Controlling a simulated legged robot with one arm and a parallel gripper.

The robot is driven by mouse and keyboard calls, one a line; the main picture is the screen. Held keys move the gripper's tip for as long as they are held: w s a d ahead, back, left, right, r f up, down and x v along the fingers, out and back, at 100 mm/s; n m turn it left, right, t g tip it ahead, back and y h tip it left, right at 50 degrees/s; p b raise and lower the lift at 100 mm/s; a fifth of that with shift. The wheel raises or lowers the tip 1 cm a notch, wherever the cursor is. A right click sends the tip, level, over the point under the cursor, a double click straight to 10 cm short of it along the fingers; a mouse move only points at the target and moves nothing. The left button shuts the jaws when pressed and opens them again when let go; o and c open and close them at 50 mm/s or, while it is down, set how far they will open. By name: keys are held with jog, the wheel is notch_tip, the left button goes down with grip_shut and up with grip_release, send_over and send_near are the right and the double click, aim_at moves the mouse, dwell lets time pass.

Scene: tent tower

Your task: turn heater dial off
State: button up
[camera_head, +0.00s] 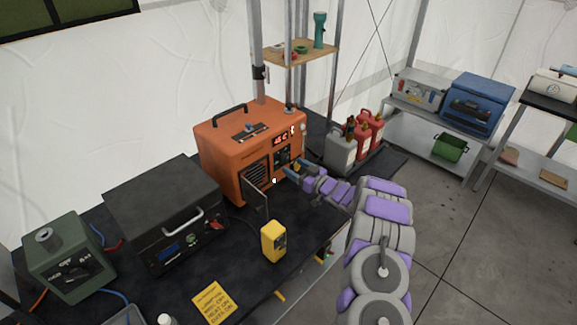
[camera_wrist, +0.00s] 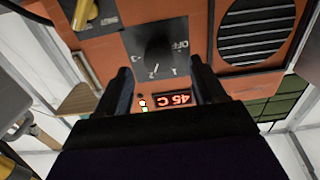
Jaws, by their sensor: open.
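The orange heater (camera_head: 222,145) stands on the black bench, with a lit red display and a round slatted vent on its front. The display (camera_wrist: 180,98) reads 45 C. My gripper (camera_wrist: 160,78) is open, its two dark fingers on either side of the dial's width, with nothing between them. Contact with the dial cannot be told. In the head view my gripper (camera_head: 292,170) is at the heater's front right.
A black box with a handle (camera_head: 165,205) is at left. Jerry cans (camera_head: 369,130) stand at right.

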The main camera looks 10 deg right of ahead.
aim_at(287, 161)
jog(key=shift+x, duration=0.8)
jog(key=shift+w+a, duration=0.3)
jog(key=shift+w, duration=0.6)
jog(key=shift+w+a, duration=0.1)
jog(key=shift+a, duration=0.05)
jog(key=shift+a, duration=0.1)
jog(key=c, duration=1.1)
